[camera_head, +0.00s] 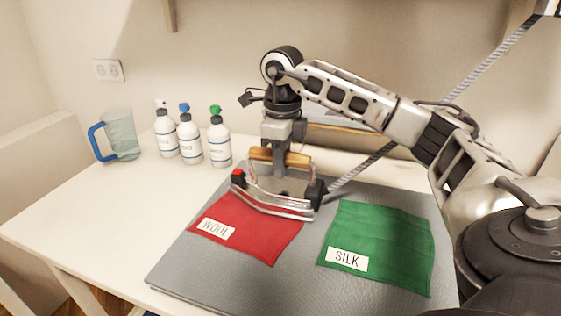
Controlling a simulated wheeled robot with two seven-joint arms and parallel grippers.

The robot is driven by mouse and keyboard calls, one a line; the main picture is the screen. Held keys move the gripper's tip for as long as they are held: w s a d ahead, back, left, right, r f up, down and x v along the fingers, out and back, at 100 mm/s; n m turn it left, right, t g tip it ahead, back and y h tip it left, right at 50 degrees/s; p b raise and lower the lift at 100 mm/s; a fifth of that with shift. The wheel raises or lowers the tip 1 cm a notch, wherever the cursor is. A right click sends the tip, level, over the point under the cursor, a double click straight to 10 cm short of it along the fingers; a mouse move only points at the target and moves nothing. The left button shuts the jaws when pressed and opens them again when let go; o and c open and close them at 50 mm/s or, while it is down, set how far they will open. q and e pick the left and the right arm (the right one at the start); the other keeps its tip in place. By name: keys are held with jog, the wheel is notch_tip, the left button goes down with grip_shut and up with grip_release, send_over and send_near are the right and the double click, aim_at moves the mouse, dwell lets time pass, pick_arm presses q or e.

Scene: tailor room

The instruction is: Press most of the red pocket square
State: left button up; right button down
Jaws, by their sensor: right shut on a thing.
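The red pocket square (262,235) lies flat on a grey pressing mat (185,270), with a white WOOL label at its left. An iron (275,207) with a silver soleplate and wooden handle is at its far edge and covers that part. I cannot tell whether the iron touches the cloth. My right gripper (280,152) comes down from above and is shut on the iron's wooden handle. A green pocket square (385,235) labelled SILK lies to the right on the same mat. My left gripper is not in view.
Three white spray bottles (190,143) with white, blue and green tops stand at the back left. A clear jug (121,138) with a blue handle is beside them. A grey cord (362,170) runs from the iron to the upper right. The table's left part (90,215) is clear.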

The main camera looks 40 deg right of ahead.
aim_at(267, 154)
jog(key=shift+w+d+r, duration=0.15)
jog(key=shift+w+d, duration=0.2)
jog(key=shift+d, duration=0.25)
jog(key=shift+w+a+p, duration=0.45)
jog(key=shift+w+p, duration=0.3)
jog(key=shift+w, duration=0.05)
jog(key=shift+w+a+p, duration=0.25)
jog(key=shift+w+p, duration=0.05)
jog(key=shift+w, duration=0.15)
jog(key=shift+w+a, duration=0.2)
jog(key=shift+w, duration=0.2)
jog(key=shift+s+a, duration=0.1)
jog(key=shift+a, duration=0.05)
